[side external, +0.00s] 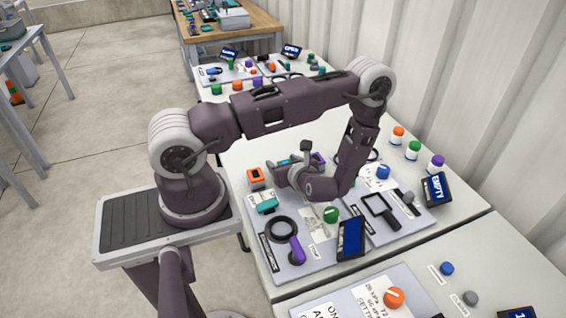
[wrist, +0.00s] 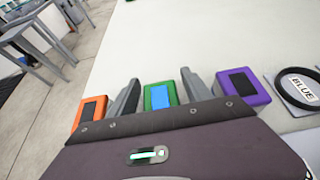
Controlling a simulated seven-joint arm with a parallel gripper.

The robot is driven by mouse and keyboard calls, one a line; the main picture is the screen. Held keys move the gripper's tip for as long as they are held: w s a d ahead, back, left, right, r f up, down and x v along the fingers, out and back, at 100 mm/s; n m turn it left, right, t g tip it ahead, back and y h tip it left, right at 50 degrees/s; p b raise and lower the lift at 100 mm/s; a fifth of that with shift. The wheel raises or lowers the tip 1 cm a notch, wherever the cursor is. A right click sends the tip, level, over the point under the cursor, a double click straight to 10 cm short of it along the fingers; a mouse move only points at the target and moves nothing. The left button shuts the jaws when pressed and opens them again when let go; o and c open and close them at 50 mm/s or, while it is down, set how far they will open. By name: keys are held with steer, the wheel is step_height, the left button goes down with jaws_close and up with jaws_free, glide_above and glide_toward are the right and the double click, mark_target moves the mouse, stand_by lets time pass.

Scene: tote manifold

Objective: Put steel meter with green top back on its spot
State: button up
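In the wrist view the meter with the green top (wrist: 160,97) and a blue screen stands between the two fingers of my gripper (wrist: 160,90). A narrow gap seems to show on each side, so the fingers look open around it rather than pressed on it. An orange-topped meter (wrist: 90,113) stands left of the fingers and a purple-topped meter (wrist: 242,86) right of them; both have dark screens. In the side view my gripper (side external: 285,172) is low over the table, and the green-topped meter is hidden or too small to tell. I cannot make out its spot.
In the side view the orange meter (side external: 256,178) is left of my gripper, with a teal-topped item (side external: 266,204) in front. A black ring (side external: 281,229), green knob (side external: 331,214) and dark display (side external: 350,238) stand nearby. A label ring (wrist: 297,90) lies at right in the wrist view.

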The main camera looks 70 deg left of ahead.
steer(key=shift+r, duration=0.15)
steer(key=v, duration=1.2)
steer(key=shift+a, duration=0.1)
steer(key=s+d+r+n+g+h, duration=0.1)
steer(key=s+d+r+n+h, duration=0.15)
steer(key=r+n, duration=0.4)
steer(key=s+d+r+n+g+h, duration=0.1)
steer(key=s+r+n+h, duration=0.25)
steer(key=r, duration=0.65)
steer(key=s+d+r+n+t+h, duration=0.4)
steer(key=d+r+n+t+h, duration=0.2)
steer(key=d+r, duration=0.4)
steer(key=shift+s+r+n+t+h, duration=0.15)
steer(key=shift+r+n+t+h, duration=0.2)
steer(key=shift+n+t, duration=0.5)
steer(key=shift+f, duration=0.1)
